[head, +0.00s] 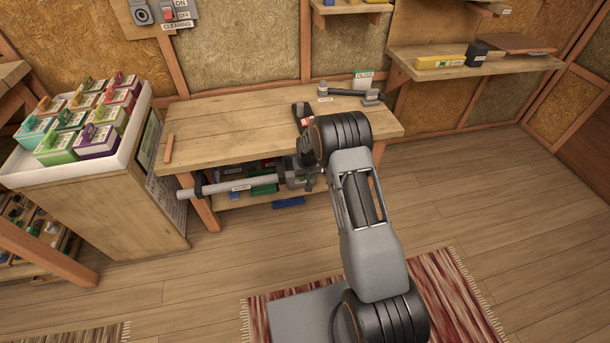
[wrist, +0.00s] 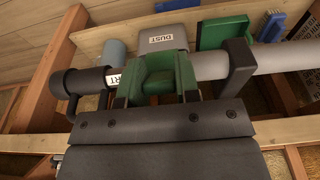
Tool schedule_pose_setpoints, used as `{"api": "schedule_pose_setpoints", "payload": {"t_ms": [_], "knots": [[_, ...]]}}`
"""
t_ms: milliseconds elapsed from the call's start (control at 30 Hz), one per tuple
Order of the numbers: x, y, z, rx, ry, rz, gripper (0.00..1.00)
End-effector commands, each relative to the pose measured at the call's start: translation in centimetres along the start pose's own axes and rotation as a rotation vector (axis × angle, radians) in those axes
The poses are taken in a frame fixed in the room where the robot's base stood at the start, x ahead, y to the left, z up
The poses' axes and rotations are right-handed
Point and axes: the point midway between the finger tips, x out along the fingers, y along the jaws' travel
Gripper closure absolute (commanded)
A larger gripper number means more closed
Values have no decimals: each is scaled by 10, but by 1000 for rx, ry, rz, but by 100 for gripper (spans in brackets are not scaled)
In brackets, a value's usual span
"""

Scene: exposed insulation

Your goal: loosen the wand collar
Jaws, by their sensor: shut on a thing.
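The wand is a long grey tube (head: 240,187) lying level along the front of the workbench. It also crosses the wrist view (wrist: 288,56), with a black sleeve (wrist: 88,80) at its left and a black bracket (wrist: 240,68) at its right. A partial label ending in "RT" shows beside the block.
The workbench (head: 220,130) carries a black tool (head: 302,116) and a grey tool (head: 347,93). A grey thing labelled "DUST" (wrist: 168,34) lies beyond the tube. A white tray (head: 20,178) of colored boxes stands at left. Floor is open at right.

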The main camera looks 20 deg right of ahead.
Motion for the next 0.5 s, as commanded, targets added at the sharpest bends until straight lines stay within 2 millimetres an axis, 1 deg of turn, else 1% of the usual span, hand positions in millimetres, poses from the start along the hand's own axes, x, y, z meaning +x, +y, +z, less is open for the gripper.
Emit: {"api": "schedule_pose_setpoints", "payload": {"t_ms": [467,500], "knots": [[1,1,1,2,-14,0,100],[1,1,1,2,-14,0,67]]}}
